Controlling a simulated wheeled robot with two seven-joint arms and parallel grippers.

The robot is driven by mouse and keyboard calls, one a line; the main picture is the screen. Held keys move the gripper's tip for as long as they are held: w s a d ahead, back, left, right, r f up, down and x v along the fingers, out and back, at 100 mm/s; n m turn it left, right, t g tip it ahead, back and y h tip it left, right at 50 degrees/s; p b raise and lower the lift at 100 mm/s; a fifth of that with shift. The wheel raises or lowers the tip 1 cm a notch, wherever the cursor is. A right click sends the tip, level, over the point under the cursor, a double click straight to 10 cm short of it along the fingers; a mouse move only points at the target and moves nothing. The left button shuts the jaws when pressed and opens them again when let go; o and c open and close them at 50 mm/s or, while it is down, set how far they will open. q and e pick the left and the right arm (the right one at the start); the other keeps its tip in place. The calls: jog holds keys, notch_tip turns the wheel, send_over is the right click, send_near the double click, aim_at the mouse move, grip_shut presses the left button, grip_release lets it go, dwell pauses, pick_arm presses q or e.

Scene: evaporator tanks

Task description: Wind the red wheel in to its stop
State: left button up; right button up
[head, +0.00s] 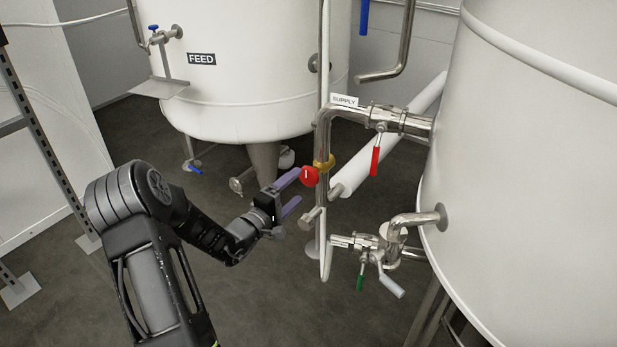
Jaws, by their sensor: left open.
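The red wheel (310,176) is small and round and sits on a brass-coloured valve body (324,165) on the vertical steel pipe in the middle of the head view. My left gripper (293,192) reaches in from the left with its purple-grey fingers spread apart. Its upper fingertip is close to the wheel's left side; I cannot tell whether they touch. The lower finger is below and left of the wheel. Nothing shows between the fingers. My right gripper is not in view.
A red-handled valve (376,155) by the SUPPLY label (345,101) is above right. A lower valve has a green handle (360,283) and a white handle (391,285). The FEED tank (245,95) stands behind, another white tank (530,170) at right.

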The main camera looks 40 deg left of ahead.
aim_at(306, 179)
pick_arm(q)
jog(key=w+b, duration=0.1)
jog(key=w, duration=0.6)
jog(key=shift+c, duration=0.2)
jog(key=c, duration=1.3)
